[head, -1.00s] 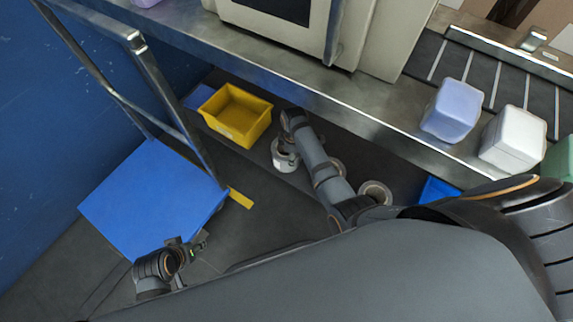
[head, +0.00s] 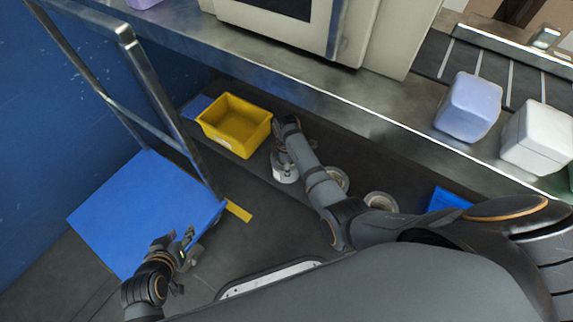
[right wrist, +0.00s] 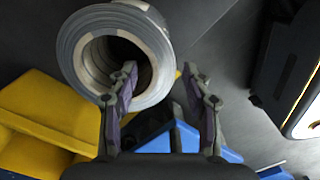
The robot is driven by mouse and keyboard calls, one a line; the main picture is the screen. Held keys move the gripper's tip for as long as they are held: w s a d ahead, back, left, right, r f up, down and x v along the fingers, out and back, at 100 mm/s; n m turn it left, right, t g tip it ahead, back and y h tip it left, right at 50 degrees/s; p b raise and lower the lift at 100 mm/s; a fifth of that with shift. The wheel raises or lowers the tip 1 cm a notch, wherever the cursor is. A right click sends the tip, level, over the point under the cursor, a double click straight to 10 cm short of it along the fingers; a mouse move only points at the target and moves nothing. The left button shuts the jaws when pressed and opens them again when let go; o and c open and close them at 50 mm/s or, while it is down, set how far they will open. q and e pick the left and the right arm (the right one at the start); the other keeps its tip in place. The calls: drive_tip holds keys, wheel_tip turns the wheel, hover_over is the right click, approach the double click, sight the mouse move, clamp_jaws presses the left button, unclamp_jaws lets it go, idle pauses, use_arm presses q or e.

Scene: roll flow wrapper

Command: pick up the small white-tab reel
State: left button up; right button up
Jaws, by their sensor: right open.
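In the head view the reel with a white tab (head: 285,172) stands on the dark lower shelf, just right of the yellow bin. My right arm reaches down to it and hides part of it. In the right wrist view the grey reel (right wrist: 72,45) shows its round hollow core, with pale patches on its upper rim. My right gripper (right wrist: 160,82) is open. Its left finger overlaps the core opening and its right finger is beyond the rim; contact cannot be told. My left gripper (head: 190,247) is open and empty, beside the blue platform.
Two other reels stand to the right, one partly behind my right arm (head: 338,178) and one farther right (head: 381,201). The yellow bin (head: 236,125) is close on the left. The metal bench edge (head: 330,110) overhangs the shelf. A blue platform cart (head: 140,215) stands at left.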

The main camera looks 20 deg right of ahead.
drive_tip(key=shift+s+d+f+b, duration=0.1)
drive_tip(key=shift+f+b, duration=0.45)
drive_tip(key=shift+f, duration=0.2)
use_arm(q)
drive_tip(key=w+a+r+t, duration=0.1)
drive_tip(key=w+r+t, duration=0.8)
drive_tip(key=r, duration=0.6)
use_arm(e)
drive_tip(key=shift+s+d+f+b, duration=0.1)
drive_tip(key=shift+f+b, duration=0.35)
drive_tip(key=shift+f, duration=0.2)
drive_tip(key=shift+f+b, duration=0.45)
drive_tip(key=shift+f, duration=0.2)
drive_tip(key=shift+f+b, duration=0.3)
drive_tip(key=shift+f, duration=0.25)
use_arm(q)
wheel_tip(320, 180, up, 16)
drive_tip(key=m+t, duration=0.1)
drive_tip(key=t, duration=0.5)
drive_tip(key=shift+f, duration=0.2)
use_arm(e)
drive_tip(key=shift+c, duration=0.4)
clamp_jaws()
drive_tip(key=shift+r, duration=0.1)
